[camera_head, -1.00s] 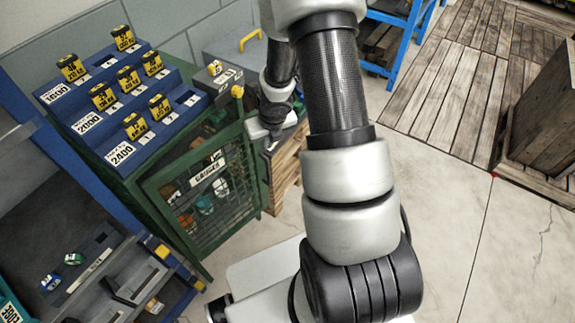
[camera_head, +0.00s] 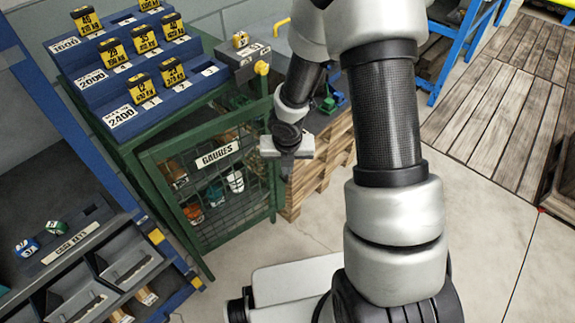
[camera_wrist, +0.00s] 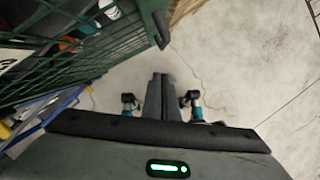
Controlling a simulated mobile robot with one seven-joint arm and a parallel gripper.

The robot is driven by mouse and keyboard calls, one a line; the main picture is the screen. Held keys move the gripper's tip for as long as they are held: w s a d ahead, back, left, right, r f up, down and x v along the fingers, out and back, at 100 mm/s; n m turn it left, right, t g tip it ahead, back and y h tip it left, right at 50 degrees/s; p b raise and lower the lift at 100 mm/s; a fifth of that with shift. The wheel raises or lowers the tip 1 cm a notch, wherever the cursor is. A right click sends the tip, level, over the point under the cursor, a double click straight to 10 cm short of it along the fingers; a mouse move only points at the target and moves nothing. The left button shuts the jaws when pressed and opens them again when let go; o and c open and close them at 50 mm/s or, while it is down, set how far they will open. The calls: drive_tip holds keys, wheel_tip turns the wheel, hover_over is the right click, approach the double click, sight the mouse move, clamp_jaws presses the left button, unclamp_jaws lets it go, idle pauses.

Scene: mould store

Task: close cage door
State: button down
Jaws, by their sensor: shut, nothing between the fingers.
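The cage door (camera_head: 225,197) is a green framed mesh panel with a white GAUGES label (camera_head: 217,154), on the green cage (camera_head: 124,149) under the tiered weight rack. It stands ajar, its top edge angled out from the cage front. Coloured items show through the mesh. My gripper (camera_head: 286,176) is just beside the door's right-hand upright, pointing down. Whether it touches the door cannot be told from the head view. In the wrist view, the shut, empty fingers (camera_wrist: 160,79) are over bare floor, with the door edge (camera_wrist: 155,22) above and left of them.
Weight blocks (camera_head: 145,89) sit on the blue tiered rack (camera_head: 93,98) above the cage. A wooden pallet stack (camera_head: 318,172) stands right of the door, behind my gripper. A blue rack with trays (camera_head: 122,262) is at the lower left. Concrete floor (camera_head: 480,240) is clear at right.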

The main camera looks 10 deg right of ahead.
drive_tip(key=shift+w+d+f+p, duration=0.15)
drive_tip(key=shift+w+p, duration=0.1)
drive_tip(key=shift+w, duration=0.4)
drive_tip(key=shift+w+d+r+p, duration=0.1)
drive_tip(key=shift+w+p, duration=0.1)
drive_tip(key=shift+w, duration=0.5)
drive_tip(key=shift+w+d+f+p, duration=0.15)
drive_tip(key=shift+w+p, duration=0.1)
drive_tip(key=shift+w, duration=0.4)
drive_tip(key=shift+r, duration=0.15)
